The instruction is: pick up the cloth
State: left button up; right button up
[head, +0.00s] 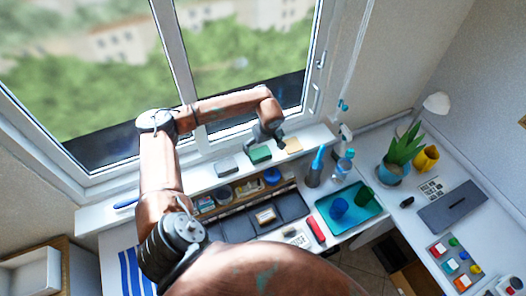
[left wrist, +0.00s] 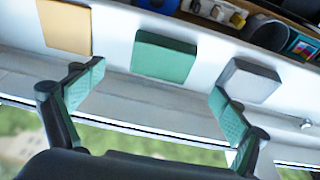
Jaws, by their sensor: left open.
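Three flat square pieces lie in a row on the white windowsill: a grey one (head: 226,166), a green one (head: 260,154) and a tan one (head: 293,145). They look like folded cloths or pads; I cannot tell which is the cloth. In the left wrist view the green piece (left wrist: 165,56) lies ahead of my left gripper (left wrist: 158,84), between the lines of its two fingers. The tan piece (left wrist: 66,26) and the grey piece (left wrist: 242,80) lie to either side. My left gripper is open and empty, above the sill in the head view (head: 268,140). My right gripper is not in view.
The window frame (head: 176,50) rises close behind the sill. A blue-striped fabric (head: 130,272) lies at the lower left. A potted plant (head: 393,172) stands right.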

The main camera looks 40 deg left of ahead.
aim_at(260, 153)
pick_arm(q)
jog(key=p+x, duration=0.1)
jog(key=x, duration=0.1)
jog(key=shift+s+f, duration=0.1)
jog(key=shift+f, duration=0.35)
jog(key=shift+p+x, duration=0.5)
jog(key=shift+x, duration=0.7)
jog(key=shift+a+f, duration=0.15)
jog(key=shift+f, duration=0.3)
jog(key=c, duration=1.2)
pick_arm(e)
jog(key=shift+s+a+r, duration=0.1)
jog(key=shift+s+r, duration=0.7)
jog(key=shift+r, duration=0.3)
